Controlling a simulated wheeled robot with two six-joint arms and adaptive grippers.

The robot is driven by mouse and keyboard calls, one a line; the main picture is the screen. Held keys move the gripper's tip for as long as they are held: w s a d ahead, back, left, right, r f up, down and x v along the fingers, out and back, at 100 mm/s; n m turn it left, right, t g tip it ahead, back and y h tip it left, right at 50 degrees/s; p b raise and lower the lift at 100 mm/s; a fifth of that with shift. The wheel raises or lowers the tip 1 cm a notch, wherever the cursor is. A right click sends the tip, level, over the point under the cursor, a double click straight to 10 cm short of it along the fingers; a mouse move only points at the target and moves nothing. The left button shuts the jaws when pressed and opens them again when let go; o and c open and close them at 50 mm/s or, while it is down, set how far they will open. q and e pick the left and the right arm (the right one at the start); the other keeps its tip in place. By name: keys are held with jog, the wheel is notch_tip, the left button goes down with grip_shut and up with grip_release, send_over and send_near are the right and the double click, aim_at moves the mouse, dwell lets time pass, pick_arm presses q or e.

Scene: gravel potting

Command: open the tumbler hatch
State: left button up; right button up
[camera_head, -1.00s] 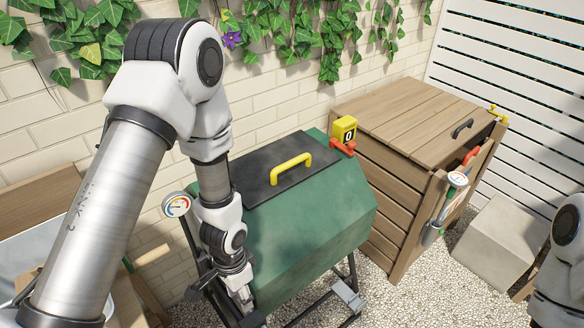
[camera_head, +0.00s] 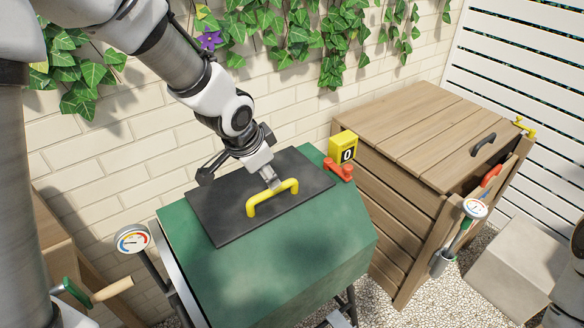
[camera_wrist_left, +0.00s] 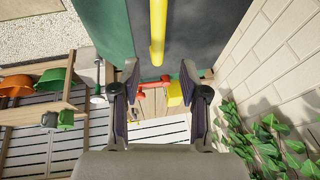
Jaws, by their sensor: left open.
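The green tumbler (camera_head: 270,270) stands in the middle of the head view. Its dark hatch (camera_head: 219,222) lies flat and shut on top, with a yellow arched handle (camera_head: 287,187) on it. My left gripper (camera_head: 270,180) is over the hatch, right at the handle. In the left wrist view the open jaws (camera_wrist_left: 160,82) have the yellow handle (camera_wrist_left: 158,35) lined up with the gap between them. I cannot tell whether a finger touches it. The dark hatch (camera_wrist_left: 205,25) lies behind the handle. My right gripper is out of view.
A red latch-like part (camera_head: 338,170) and a yellow counter box reading 0 (camera_head: 343,147) sit at the tumbler's right end. A wooden bin (camera_head: 400,130) stands to the right. A gauge (camera_head: 132,239) is at the left. The ivy-hung brick wall (camera_head: 130,150) is close behind.

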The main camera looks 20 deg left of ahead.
aim_at(271, 192)
pick_arm(q)
jog(key=f, duration=0.1)
jog(key=f+b, duration=0.1)
jog(key=f, duration=0.1)
jog(key=shift+s+a, duration=0.2)
jog(key=shift+s, duration=0.15)
jog(key=w+f, duration=0.3)
jog(key=shift+d+f+b, duration=0.25)
jog(key=shift+d+b, duration=0.05)
jog(key=shift+s+a+r, duration=0.1)
jog(key=shift+s+r, duration=0.1)
jog(key=shift+s, duration=0.1)
jog(key=shift+s+r, duration=0.1)
jog(key=shift+s, duration=0.05)
jog(key=shift+c, duration=1.3)
grip_shut()
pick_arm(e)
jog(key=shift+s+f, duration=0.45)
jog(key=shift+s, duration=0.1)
